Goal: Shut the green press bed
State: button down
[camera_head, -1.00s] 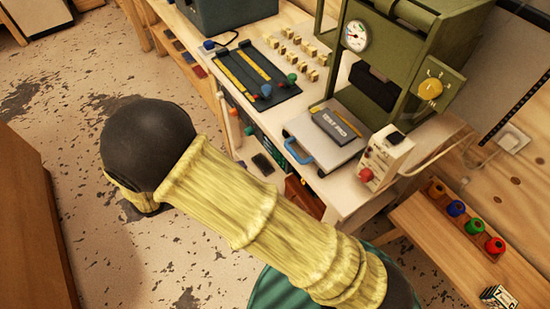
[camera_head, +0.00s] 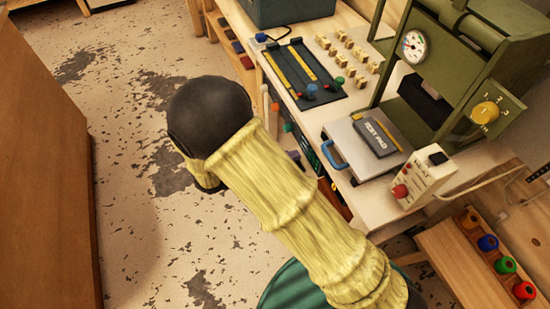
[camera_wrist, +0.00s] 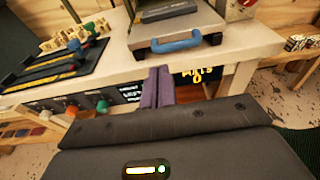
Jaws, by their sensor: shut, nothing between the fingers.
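The green press (camera_head: 468,62) stands on the bench at the right of the head view. Its bed (camera_head: 348,143), a flat metal plate with a blue handle (camera_head: 333,158) at its front, is slid out toward the bench edge. A dark pad marked TEST PAD (camera_head: 376,137) lies on the bed. In the wrist view the bed (camera_wrist: 200,22) and the blue handle (camera_wrist: 176,42) show beyond the fingers. My gripper (camera_wrist: 157,72) is shut and empty, its purple fingers together below and a little left of the handle, apart from it in the picture. My arm hides some of the floor.
A white box with a red knob (camera_head: 422,180) stands right of the bed. A black board with coloured sliders (camera_head: 303,75) and several small wooden blocks (camera_head: 345,50) lie to the left. A side table holds coloured spools (camera_head: 490,243). Floor left of the bench is open.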

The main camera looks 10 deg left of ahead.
aim_at(322, 149)
jog(key=x, duration=0.6)
jog(key=shift+w+d, duration=0.25)
jog(key=shift+d, duration=0.05)
